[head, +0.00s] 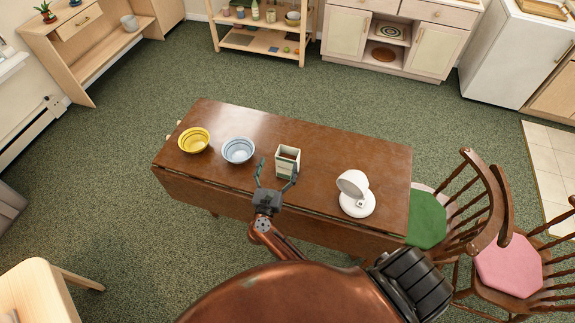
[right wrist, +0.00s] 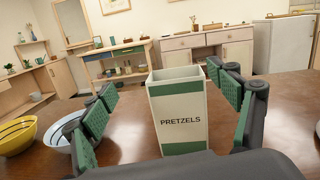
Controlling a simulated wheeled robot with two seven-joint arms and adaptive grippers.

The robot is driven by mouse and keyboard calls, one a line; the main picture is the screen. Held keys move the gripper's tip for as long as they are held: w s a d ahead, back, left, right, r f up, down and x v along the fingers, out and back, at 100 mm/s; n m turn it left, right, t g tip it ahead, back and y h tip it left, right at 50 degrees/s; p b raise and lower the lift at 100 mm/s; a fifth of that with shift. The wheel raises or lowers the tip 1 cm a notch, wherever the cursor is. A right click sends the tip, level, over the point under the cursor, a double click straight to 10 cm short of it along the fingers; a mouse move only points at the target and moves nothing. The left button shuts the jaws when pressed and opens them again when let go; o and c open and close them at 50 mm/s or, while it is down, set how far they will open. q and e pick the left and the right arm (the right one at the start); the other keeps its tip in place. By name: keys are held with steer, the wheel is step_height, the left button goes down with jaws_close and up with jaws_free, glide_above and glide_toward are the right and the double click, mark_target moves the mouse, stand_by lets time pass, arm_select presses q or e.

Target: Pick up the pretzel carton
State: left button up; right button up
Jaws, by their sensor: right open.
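The pretzel carton (head: 287,161) stands upright on the brown wooden table (head: 330,150), cream and green with an open top. In the right wrist view the carton (right wrist: 180,112) faces me with the word PRETZELS, between the two finger pads. My right gripper (head: 277,174) is open around the carton's near side. In the right wrist view its fingers (right wrist: 168,105) are spread, with a gap to the carton on each side. The carton's lower edge is partly hidden by my gripper body. My left gripper is not in view.
A yellow bowl (head: 194,140) and a blue bowl (head: 238,150) stand left of the carton. A white rounded device (head: 355,195) stands to its right. Chairs with a green cushion (head: 425,220) and a pink cushion (head: 508,264) are at the table's right end. The tabletop behind the carton is clear.

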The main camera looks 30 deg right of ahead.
mark_target(285, 161)
steer(key=shift+s+d+f+m+g, duration=0.1)
steer(key=shift+s+f+m+g, duration=0.1)
steer(key=shift+f+m+g, duration=0.3)
steer(key=shift+s+d+f+m+g, duration=0.15)
steer(key=shift+f+m+g, duration=0.2)
steer(key=shift+f, duration=0.25)
steer(key=x, duration=0.7)
steer(key=shift+d+f+p, duration=0.3)
steer(key=shift+d+p, duration=0.05)
steer(key=shift+d, duration=0.05)
steer(key=shift+s, duration=0.1)
steer(key=c, duration=1.7)
steer(key=shift+r, duration=0.1)
